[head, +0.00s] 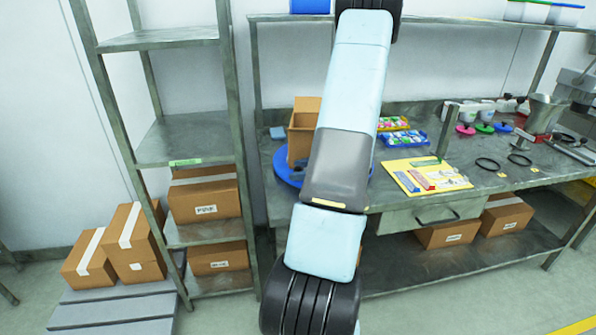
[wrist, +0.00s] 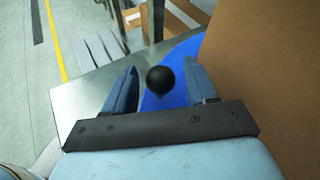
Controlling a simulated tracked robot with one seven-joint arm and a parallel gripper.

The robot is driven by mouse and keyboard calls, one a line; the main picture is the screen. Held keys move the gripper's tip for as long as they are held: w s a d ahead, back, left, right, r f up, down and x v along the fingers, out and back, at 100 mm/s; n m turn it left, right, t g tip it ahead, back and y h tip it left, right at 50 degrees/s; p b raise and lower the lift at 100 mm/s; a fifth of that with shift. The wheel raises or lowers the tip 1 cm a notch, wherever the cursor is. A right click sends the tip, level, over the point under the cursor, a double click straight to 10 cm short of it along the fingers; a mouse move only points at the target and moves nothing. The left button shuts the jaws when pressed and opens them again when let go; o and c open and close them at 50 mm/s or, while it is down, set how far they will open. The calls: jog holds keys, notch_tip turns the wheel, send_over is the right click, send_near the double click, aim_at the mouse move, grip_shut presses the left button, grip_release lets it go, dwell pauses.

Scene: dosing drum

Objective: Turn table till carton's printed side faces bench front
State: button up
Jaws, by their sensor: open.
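The blue turntable (head: 287,170) lies on the left part of the steel bench, partly hidden behind my arm. An open brown carton (head: 302,130) stands on it; the sides I see are plain and no print shows. In the wrist view the carton (wrist: 265,70) fills the right side, and the blue table (wrist: 185,52) shows beside it. A round black knob (wrist: 160,80) sits over the blue table. My gripper (wrist: 160,90) is open, with its blue fingers on either side of the knob. Whether they touch it I cannot tell. The gripper is hidden in the head view.
A yellow board (head: 425,175) with flat pieces and blue trays (head: 402,140) lie right of my arm. A steel rack (head: 185,140) with cartons stands left of the bench.

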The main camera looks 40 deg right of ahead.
jog(key=shift+w+a+f, duration=0.2)
jog(key=shift+w, duration=0.2)
grip_shut()
dwell(0.4)
